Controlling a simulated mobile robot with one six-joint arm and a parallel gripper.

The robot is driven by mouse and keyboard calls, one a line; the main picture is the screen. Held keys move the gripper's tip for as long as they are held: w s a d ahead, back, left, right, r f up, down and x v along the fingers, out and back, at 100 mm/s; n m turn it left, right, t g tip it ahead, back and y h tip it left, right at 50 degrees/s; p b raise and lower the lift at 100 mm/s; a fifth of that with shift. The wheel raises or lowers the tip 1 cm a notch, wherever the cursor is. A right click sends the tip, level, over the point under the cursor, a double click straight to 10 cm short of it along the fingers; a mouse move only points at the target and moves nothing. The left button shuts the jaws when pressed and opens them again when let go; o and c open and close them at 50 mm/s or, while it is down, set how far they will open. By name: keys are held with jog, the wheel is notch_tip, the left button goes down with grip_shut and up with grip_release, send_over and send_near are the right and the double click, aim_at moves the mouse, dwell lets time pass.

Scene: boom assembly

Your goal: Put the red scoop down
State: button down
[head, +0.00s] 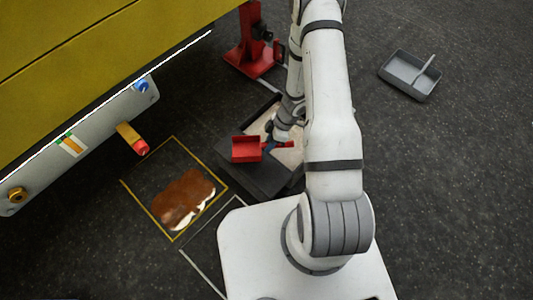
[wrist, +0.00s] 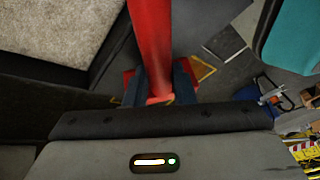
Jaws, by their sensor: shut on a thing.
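The red scoop (head: 245,149) is in my gripper (head: 270,146), over the dark bin (head: 240,174) in the head view. Its pan is toward the left and its handle toward the right. I cannot tell whether it touches the bin. In the wrist view the red scoop (wrist: 151,35) runs down between the fingers of my gripper (wrist: 158,90), which is shut on its handle. The bin's pale granular fill (wrist: 55,30) shows at the upper left there.
A yellow-outlined floor square (head: 154,219) holds a brown and white spill (head: 183,199). A red stand (head: 248,45) is behind the bin. A grey tray (head: 408,76) lies at the right on open floor. A yellow machine body (head: 80,45) overhangs the left.

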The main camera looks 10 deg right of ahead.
notch_tip(320, 180, down, 6)
jog(key=b, duration=0.2)
jog(key=shift+r+b, duration=0.25)
jog(key=shift+b, duration=0.05)
jog(key=shift+r, duration=0.15)
jog(key=c, duration=1.2)
grip_release()
jog(key=shift+w, duration=0.1)
